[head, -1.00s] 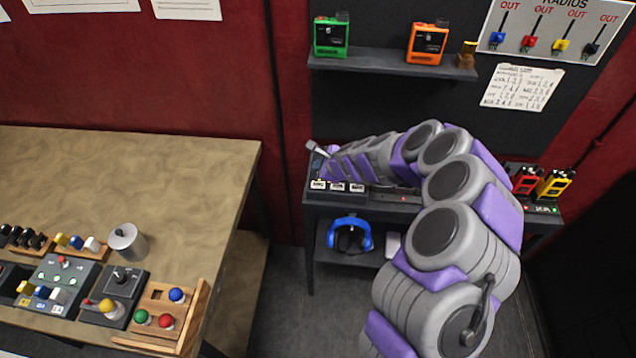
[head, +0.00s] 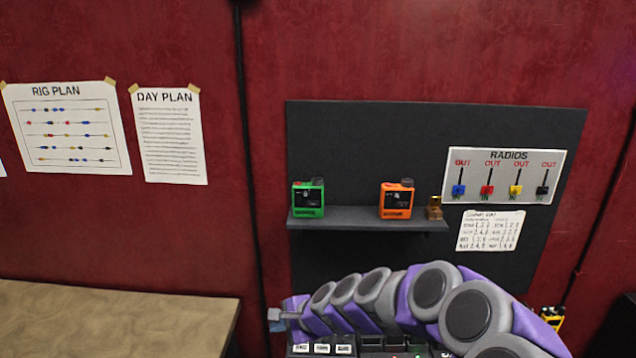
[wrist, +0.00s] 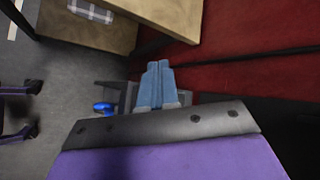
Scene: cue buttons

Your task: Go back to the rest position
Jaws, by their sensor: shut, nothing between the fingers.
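My gripper (head: 274,317) is at the left end of my purple and grey arm in the head view, low in the picture, just above and left of the black desk unit with white labels (head: 322,348). In the wrist view my gripper's two blue-grey fingers (wrist: 158,68) lie side by side, shut, with nothing between them. The dark desk (wrist: 112,90) and the blue headphones (wrist: 103,107) show beyond and beside the fingers.
A shelf (head: 370,222) above my arm holds a green radio (head: 308,199), an orange radio (head: 397,200) and a small brass item (head: 434,208). A wooden table (head: 110,322) stands at the left. A yellow radio (head: 552,318) is at the lower right.

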